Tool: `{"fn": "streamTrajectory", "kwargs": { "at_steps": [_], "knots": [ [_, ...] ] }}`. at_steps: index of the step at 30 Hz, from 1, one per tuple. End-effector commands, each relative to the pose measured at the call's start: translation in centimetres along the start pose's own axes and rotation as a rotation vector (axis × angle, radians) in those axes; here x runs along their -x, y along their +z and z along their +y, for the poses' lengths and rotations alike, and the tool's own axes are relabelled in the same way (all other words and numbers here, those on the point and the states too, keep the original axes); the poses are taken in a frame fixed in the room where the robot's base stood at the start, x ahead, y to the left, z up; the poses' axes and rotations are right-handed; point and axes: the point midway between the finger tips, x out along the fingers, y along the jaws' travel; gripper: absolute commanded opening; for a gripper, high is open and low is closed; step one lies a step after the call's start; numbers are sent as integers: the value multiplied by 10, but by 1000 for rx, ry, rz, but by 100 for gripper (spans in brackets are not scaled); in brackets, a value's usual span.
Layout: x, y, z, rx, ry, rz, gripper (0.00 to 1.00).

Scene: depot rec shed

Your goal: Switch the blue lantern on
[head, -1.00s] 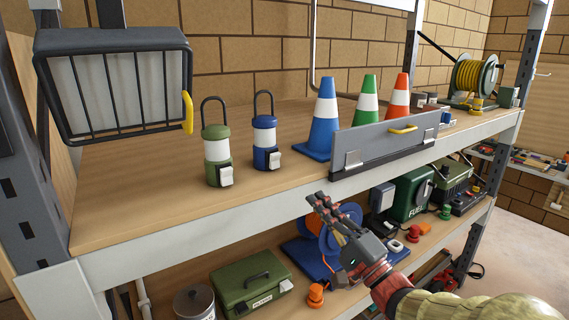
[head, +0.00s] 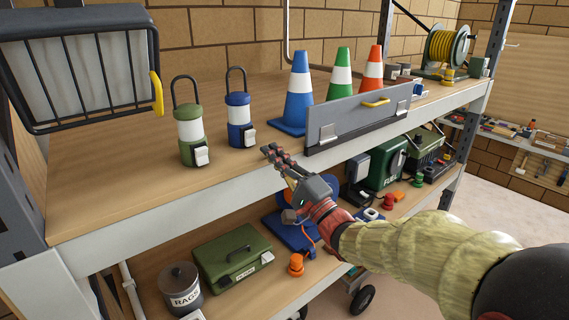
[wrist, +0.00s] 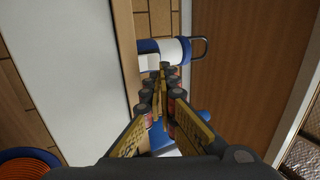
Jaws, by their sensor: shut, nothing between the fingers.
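The blue lantern (head: 240,120) stands upright on the upper shelf, with a white middle band, a dark loop handle and a white switch (head: 248,135) on its front. In the wrist view the blue lantern (wrist: 178,48) lies sideways in the picture beyond the fingertips, its white switch (wrist: 149,62) facing the shelf's front edge. My gripper (head: 270,152) is shut and empty, in front of the shelf edge, to the right of and a little below the lantern, apart from it in the head view. The fingers (wrist: 165,75) point toward the lantern. Whether the lantern is lit cannot be told.
A green lantern (head: 191,135) stands just left of the blue one. A blue cone (head: 298,95) and a grey panel (head: 350,118) with a yellow handle stand to the right. A caged lamp (head: 85,70) hangs at left. The lower shelf holds a green box (head: 232,257) and a rags tin (head: 181,290).

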Motion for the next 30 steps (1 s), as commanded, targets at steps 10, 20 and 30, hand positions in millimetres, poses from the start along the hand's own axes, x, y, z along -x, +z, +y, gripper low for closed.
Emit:
{"fn": "streamTrajectory", "kwargs": {
  "at_steps": [10,20,30],
  "knots": [
    [-49,0,-1,0,1,0,0],
    [-54,0,0,1,0,0,0],
    [-62,0,-7,0,50,-1,0]
  ]
}}
